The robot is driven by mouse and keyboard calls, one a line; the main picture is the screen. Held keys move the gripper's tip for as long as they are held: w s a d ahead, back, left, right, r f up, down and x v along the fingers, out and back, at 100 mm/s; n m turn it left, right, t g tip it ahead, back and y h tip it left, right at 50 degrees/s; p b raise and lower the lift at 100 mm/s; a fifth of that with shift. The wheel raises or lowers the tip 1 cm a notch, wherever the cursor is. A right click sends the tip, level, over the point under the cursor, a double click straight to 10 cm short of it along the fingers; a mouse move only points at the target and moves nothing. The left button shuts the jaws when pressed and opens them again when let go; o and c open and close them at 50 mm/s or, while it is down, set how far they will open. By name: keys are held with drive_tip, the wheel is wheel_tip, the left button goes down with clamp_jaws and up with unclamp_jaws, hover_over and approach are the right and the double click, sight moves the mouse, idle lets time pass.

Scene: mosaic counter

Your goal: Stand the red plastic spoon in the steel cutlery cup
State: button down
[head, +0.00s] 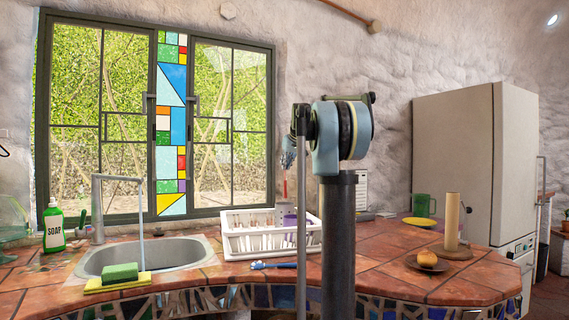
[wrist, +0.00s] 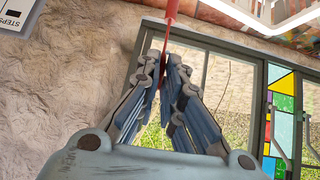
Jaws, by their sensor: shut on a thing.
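The red plastic spoon (wrist: 171,12) is between the fingers of my gripper (wrist: 166,62) in the wrist view, its red end sticking out past the fingertips. In the head view my gripper (head: 288,158) is up in front of the window's right edge, partly hidden by my arm. A short red part of the spoon (head: 285,188) hangs below it, above and apart from the white dish rack. I cannot make out the steel cutlery cup; my arm hides part of the counter and rack.
The white dish rack (head: 250,244) stands on the tiled counter with dishes and something purple (head: 290,219) in it. A blue-handled brush (head: 272,265) lies in front. The sink (head: 190,252), soap bottle (head: 54,229) and green sponge (head: 120,271) are left; a paper roll (head: 452,220) and green mug (head: 422,205) are right.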

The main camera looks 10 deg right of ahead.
sight(285, 182)
drive_tip(key=shift+f, duration=4.15)
drive_tip(key=c, duration=1.7)
unclamp_jaws()
drive_tip(key=shift+o, duration=0.2)
drive_tip(key=v, duration=1.1)
drive_tip(key=shift+s+r, duration=0.25)
drive_tip(key=shift+s, duration=0.05)
drive_tip(key=shift+d, duration=0.1)
